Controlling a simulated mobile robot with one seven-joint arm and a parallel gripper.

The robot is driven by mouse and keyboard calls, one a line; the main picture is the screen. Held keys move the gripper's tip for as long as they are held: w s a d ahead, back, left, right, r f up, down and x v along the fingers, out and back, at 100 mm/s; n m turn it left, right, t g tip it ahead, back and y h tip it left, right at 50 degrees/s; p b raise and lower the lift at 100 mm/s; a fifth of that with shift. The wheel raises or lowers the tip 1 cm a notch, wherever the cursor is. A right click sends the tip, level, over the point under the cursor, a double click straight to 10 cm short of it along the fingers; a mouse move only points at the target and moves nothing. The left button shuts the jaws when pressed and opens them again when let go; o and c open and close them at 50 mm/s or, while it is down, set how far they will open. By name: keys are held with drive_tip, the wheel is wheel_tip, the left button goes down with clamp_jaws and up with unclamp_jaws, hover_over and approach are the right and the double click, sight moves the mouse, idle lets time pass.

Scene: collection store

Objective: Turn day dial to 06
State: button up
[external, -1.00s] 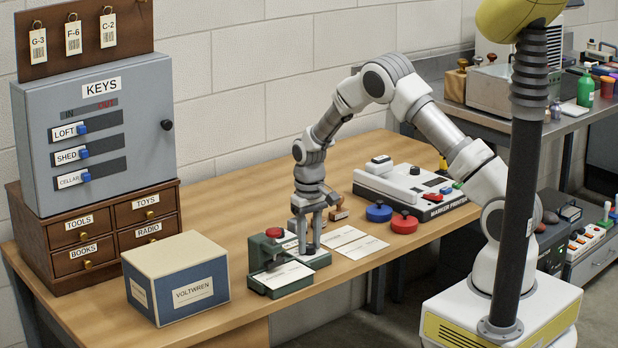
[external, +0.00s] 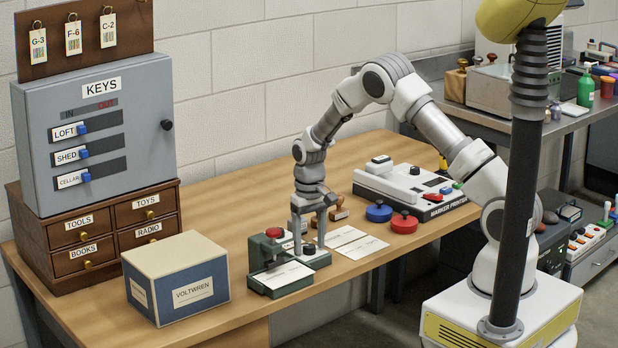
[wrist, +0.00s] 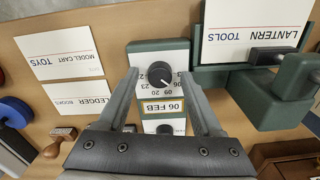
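The day dial (wrist: 160,74) is a round black knob on a pale plate with numbers around it, in the wrist view. A light pointer mark shows on its lower right; which number it meets is too small to tell. A second dark knob (wrist: 165,128) shows lower down, partly hidden by my gripper. My gripper (wrist: 159,74) is open, one finger on each side of the day dial, with gaps to it. In the external view my gripper (external: 310,237) stands above the small dial unit (external: 317,261).
A green press (wrist: 275,90) with a "LANTERN TOOLS" card stands close on the right in the wrist view. Two cards (wrist: 62,54) lie to the left.

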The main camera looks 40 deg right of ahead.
sight(309, 245)
drive_tip(key=shift+r, duration=0.1)
wheel_tip(309, 245, up, 17)
drive_tip(key=p, duration=0.1)
drive_tip(key=shift+r, duration=0.15)
drive_tip(key=shift+p, duration=0.3)
drive_tip(key=s+d+r+t+p, duration=0.1)
drive_tip(key=s+d+r+t, duration=0.15)
drive_tip(key=s+r, duration=1.25)
drive_tip(key=s+r+n+t+p, duration=0.1)
drive_tip(key=s+r+n+t, duration=0.15)
drive_tip(key=s, duration=1.45)
wheel_tip(309, 245, down, 30)
drive_tip(key=b, duration=2.8)
drive_tip(key=shift+d+t+b, duration=0.2)
drive_tip(key=shift+t+b, duration=0.1)
drive_tip(key=shift+b, duration=0.1)
